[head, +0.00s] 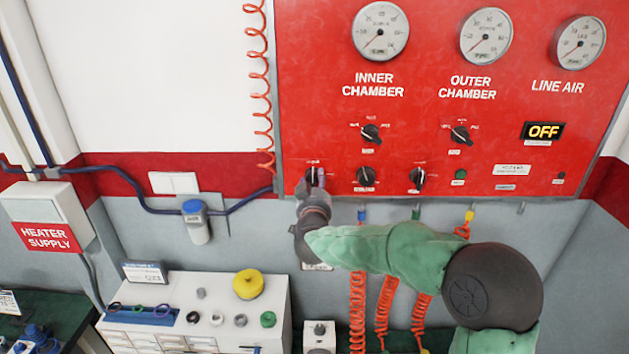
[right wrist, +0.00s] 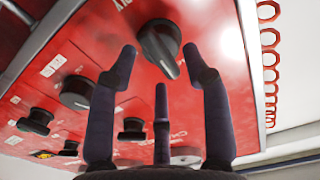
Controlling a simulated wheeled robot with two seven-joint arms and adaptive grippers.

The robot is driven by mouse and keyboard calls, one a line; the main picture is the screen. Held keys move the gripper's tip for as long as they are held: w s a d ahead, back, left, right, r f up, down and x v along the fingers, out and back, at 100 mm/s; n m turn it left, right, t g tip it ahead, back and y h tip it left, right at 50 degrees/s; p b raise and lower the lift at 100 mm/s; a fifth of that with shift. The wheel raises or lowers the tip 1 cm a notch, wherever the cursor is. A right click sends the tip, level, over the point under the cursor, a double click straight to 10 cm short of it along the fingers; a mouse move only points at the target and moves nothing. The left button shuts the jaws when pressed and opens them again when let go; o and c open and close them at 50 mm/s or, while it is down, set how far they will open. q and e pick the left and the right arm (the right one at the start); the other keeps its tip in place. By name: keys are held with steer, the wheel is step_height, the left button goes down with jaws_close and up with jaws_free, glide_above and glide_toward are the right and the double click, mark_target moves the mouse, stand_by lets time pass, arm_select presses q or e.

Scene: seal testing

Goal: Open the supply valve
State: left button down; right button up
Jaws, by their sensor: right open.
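The supply valve looks to be the black knob with a pale pointer (head: 316,174) at the lower left of the red panel (head: 430,105). In the head view my right gripper partly covers it. The knob also shows in the right wrist view (right wrist: 158,42), with part of a label beside it. My right gripper (head: 308,187) is at the knob, its arm coming from the lower right. In the right wrist view my right gripper (right wrist: 158,62) is open, its dark fingers spread around the knob's sides. I cannot tell whether they touch it. My left gripper is not in view.
More black knobs, such as one in the lower row (head: 366,176), sit to the right. Gauges (head: 381,31) and an OFF display (head: 543,131) are on the panel. A red coiled hose (head: 259,80) hangs at its left. A white drawer unit (head: 215,292) stands below.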

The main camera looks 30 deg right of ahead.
steer(key=shift+w+d+f, duration=0.1)
steer(key=shift+w+d, duration=0.1)
steer(key=shift+w, duration=0.2)
steer(key=shift+s, duration=0.1)
steer(key=shift+c, duration=0.3)
jaws_close()
